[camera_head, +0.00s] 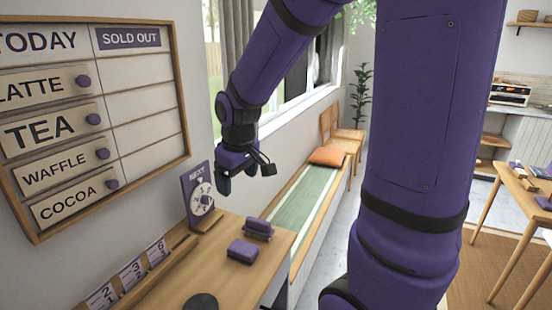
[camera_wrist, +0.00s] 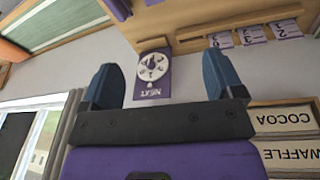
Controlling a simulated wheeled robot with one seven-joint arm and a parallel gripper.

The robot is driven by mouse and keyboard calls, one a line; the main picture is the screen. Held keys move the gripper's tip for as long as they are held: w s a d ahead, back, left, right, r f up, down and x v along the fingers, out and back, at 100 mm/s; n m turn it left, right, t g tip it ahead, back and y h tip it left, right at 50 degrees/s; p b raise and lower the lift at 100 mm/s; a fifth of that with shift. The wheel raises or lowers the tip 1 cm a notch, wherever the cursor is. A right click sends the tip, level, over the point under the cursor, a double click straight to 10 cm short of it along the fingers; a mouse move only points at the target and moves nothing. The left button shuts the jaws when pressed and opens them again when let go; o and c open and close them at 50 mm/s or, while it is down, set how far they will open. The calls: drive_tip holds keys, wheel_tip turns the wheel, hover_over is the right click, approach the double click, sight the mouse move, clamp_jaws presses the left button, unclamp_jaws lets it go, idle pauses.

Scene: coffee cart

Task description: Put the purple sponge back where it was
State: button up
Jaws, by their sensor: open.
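A purple block that looks like the sponge (camera_head: 242,252) lies flat on the wooden counter (camera_head: 222,272) in the head view. A second purple piece (camera_head: 258,228) with a darker base sits just behind it, near the counter's far end; I cannot tell exactly what it is. My gripper (camera_head: 240,180) is above the counter's far end, well clear of both pieces. In the wrist view my gripper (camera_wrist: 158,75) has its two blue fingers wide apart with nothing between them. A purple piece (camera_wrist: 118,8) is partly cut off at the top of that view.
A purple dial sign (camera_head: 199,195) stands at the wall, close to my gripper. A rack of number cards (camera_head: 132,273) runs along the wall side of the counter. A menu board (camera_head: 90,110) hangs above. A green-cushioned bench (camera_head: 305,195) lies beyond the counter. A dark round object (camera_head: 200,302) is at the front.

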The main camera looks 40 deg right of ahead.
drive_tip(key=s+a+r+m+t, duration=0.1)
drive_tip(key=s+a+r, duration=0.1)
drive_tip(key=s+r, duration=0.4)
drive_tip(key=s+a+r+m+t, duration=0.1)
drive_tip(key=s+r, duration=0.5)
drive_tip(key=s, duration=0.6)
drive_tip(key=shift+s+a+r+m+t+y, duration=0.15)
drive_tip(key=shift+a+r+m+t+y, duration=0.15)
drive_tip(key=shift+a+t, duration=0.3)
